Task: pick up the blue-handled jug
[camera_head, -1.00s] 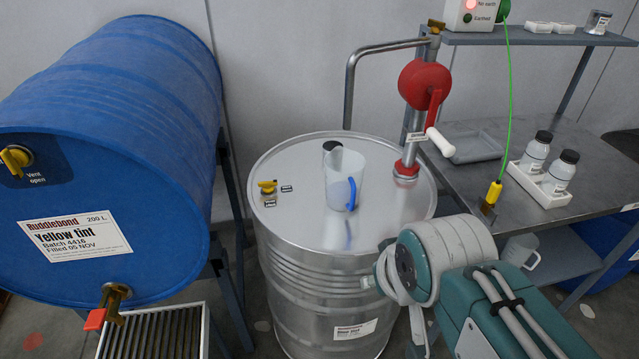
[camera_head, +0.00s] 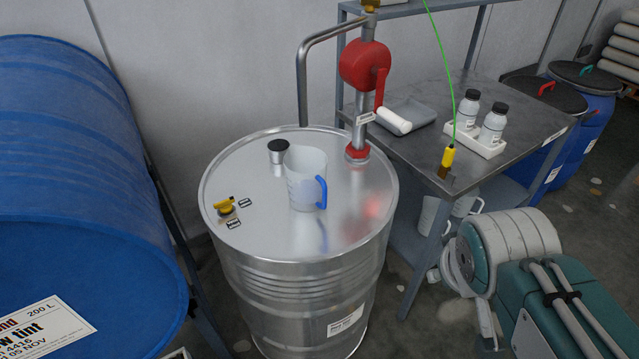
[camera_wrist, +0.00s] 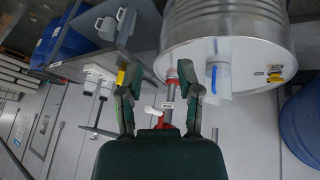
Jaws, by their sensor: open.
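The blue-handled jug (camera_head: 303,175) is a translucent, upright measuring jug. It stands on the lid of the silver drum (camera_head: 262,222), with its blue handle (camera_head: 321,192) facing right and forward. In the wrist view the scene is upside down, and the jug (camera_wrist: 223,76) shows on the drum top to the right of my gripper (camera_wrist: 164,82). My gripper is open, with nothing between its two fingers, and is apart from the jug. The head view shows my arm at lower right but not my gripper.
A dark-capped container (camera_head: 278,157) stands close behind-left of the jug. A yellow valve (camera_head: 225,205) is on the lid's left. A red hand pump (camera_head: 365,66) rises at the back right. A bench (camera_head: 425,150) with white bottles is right; a blue drum (camera_head: 75,180) is left.

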